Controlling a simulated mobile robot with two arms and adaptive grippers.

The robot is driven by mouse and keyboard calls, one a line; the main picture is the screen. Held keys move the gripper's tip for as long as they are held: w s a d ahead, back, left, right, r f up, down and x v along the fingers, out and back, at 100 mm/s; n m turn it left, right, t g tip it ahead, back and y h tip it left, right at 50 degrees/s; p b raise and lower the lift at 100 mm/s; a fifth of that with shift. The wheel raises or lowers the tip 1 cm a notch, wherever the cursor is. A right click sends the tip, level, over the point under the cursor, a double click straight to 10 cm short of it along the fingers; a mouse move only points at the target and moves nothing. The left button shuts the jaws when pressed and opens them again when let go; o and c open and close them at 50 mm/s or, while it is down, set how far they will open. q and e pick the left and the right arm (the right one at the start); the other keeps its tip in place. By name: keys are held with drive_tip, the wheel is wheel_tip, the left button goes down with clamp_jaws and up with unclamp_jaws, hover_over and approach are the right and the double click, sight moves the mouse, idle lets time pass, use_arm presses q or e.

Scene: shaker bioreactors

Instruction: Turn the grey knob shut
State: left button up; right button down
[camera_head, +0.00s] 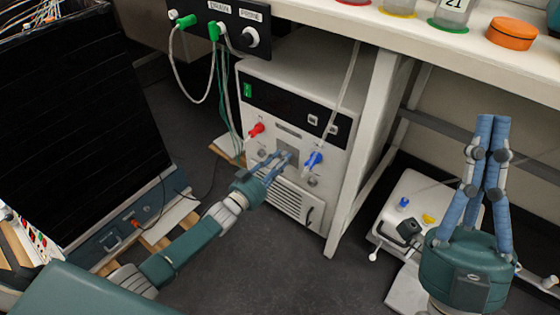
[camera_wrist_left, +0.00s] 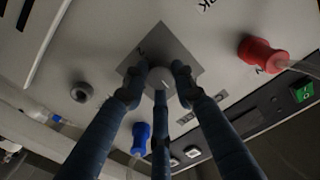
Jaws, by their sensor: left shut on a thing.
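The grey knob (camera_wrist_left: 161,80) sits on a square grey plate (camera_wrist_left: 175,50) on the front panel of a white machine (camera_head: 300,85). In the head view the knob is largely hidden by my fingers. My left gripper (camera_head: 283,161) reaches the panel, and in the left wrist view its fingers (camera_wrist_left: 158,75) close around the knob from several sides. My right gripper (camera_head: 492,122) is away to the right, pointing up, with its fingers together and nothing between them.
A red connector (camera_head: 256,130) and a blue connector (camera_head: 314,160) with a tube stick out on either side of the plate. A white table leg (camera_head: 362,150) stands close right of the machine. A dark-panelled box (camera_head: 80,130) stands at left. The floor in front is clear.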

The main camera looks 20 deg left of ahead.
use_arm(q)
drive_tip(key=shift+d, duration=0.2)
drive_tip(key=o, duration=1.2)
drive_tip(key=shift+a, duration=0.1)
drive_tip(key=shift+c, duration=0.2)
drive_tip(key=v, duration=1.2)
